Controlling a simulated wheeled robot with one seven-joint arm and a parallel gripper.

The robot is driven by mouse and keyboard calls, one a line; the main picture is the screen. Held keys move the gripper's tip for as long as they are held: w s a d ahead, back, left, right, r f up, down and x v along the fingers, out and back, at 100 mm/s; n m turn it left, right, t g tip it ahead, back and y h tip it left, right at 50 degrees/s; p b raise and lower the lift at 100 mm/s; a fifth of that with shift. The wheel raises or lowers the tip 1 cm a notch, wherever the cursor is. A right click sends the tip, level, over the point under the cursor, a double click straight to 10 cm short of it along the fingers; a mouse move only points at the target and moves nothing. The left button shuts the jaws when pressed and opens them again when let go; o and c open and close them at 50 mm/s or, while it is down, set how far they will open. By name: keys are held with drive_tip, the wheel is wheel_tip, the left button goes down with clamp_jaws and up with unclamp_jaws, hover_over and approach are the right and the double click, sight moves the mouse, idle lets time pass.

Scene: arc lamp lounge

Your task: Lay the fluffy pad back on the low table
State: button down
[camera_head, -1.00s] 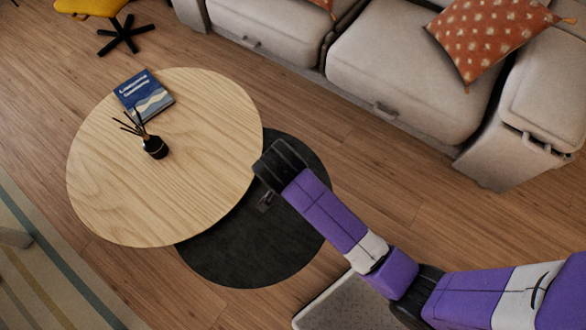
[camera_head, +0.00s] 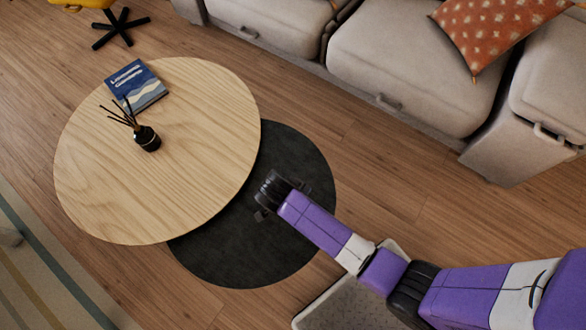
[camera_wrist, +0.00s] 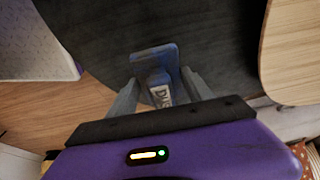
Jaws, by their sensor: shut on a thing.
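My gripper (camera_head: 266,208) is over the dark round surface (camera_head: 225,250) beside the wooden table. In the wrist view my gripper (camera_wrist: 162,90) is shut on a small blue block-like pad (camera_wrist: 152,57) with a pale label reading "DUS…". The pad's fluffy side does not show, and in the head view the pad is hardly visible. The low wooden round table (camera_head: 190,200) stands left of the gripper, overlapping the dark disc; its edge also shows in the wrist view (camera_wrist: 295,50). I cannot tell whether the pad touches the dark surface.
A blue book (camera_head: 136,86) and a black reed diffuser (camera_head: 147,138) stand on the wooden table's far part; its near part is clear. A beige sofa (camera_head: 410,80) with an orange cushion (camera_head: 490,30) is at the back right. A striped rug (camera_head: 40,280) lies front left.

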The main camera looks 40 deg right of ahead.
drive_tip(key=shift+f+b, duration=0.55)
drive_tip(key=shift+f, duration=1.95)
drive_tip(key=shift+f, duration=0.15)
drive_tip(key=shift+c, duration=2.1)
unclamp_jaws()
drive_tip(key=p+v, duration=0.2)
drive_tip(key=v, duration=1)
drive_tip(key=shift+p, duration=0.4)
